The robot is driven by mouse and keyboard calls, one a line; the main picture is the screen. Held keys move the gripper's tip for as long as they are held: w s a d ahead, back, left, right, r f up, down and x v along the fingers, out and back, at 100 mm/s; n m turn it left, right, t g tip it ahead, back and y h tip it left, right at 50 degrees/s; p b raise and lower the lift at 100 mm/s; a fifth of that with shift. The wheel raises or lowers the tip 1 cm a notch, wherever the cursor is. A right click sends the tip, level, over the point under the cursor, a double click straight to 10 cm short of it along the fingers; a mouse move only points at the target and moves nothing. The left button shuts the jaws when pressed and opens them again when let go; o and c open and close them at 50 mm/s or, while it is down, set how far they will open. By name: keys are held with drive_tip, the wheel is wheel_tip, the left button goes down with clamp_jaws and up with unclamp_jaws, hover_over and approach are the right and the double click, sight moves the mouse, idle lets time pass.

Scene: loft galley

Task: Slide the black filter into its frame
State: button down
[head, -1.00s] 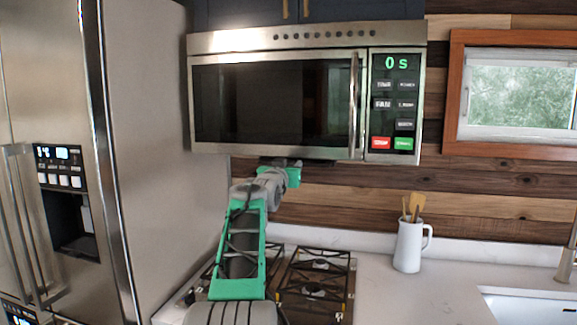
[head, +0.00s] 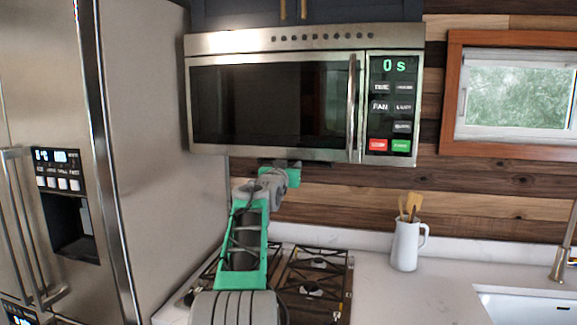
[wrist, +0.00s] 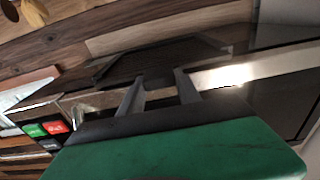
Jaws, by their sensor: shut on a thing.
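The black filter (wrist: 165,59) is a dark mesh panel in the wrist view, just beyond my fingertips, at the underside of the microwave (head: 270,42). My gripper (wrist: 158,78) is shut on its near edge. The filter hardly shows there, being mostly hidden by the microwave. The frame is not clearly seen, and I cannot tell whether the filter is inside it or only beside it.
A gas cooktop (head: 312,285) lies below my arm. A white jug (head: 406,246) with wooden utensils stands on the counter to its right. The steel fridge (head: 165,150) closes off the left. The microwave's front trim (wrist: 225,76) is close to my fingers.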

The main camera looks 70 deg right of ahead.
drive_tip(key=shift+w+d+r+p, duration=0.15)
drive_tip(key=shift+d+p, duration=0.55)
drive_tip(key=shift+p, duration=0.05)
drive_tip(key=c, duration=0.8)
unclamp_jaws()
drive_tip(key=shift+o, duration=0.2)
drive_tip(key=shift+f, duration=0.2)
drive_tip(key=shift+a+f+b, duration=0.1)
drive_tip(key=shift+a+b, duration=0.1)
drive_tip(key=shift+b, duration=0.35)
drive_tip(key=s+a+b, duration=0.2)
drive_tip(key=a+b, duration=0.9)
drive_tip(key=a, duration=0.5)
drive_tip(key=shift+s+a+b, duration=0.2)
drive_tip(key=shift+s+b, duration=0.15)
drive_tip(key=shift+c, duration=0.2)
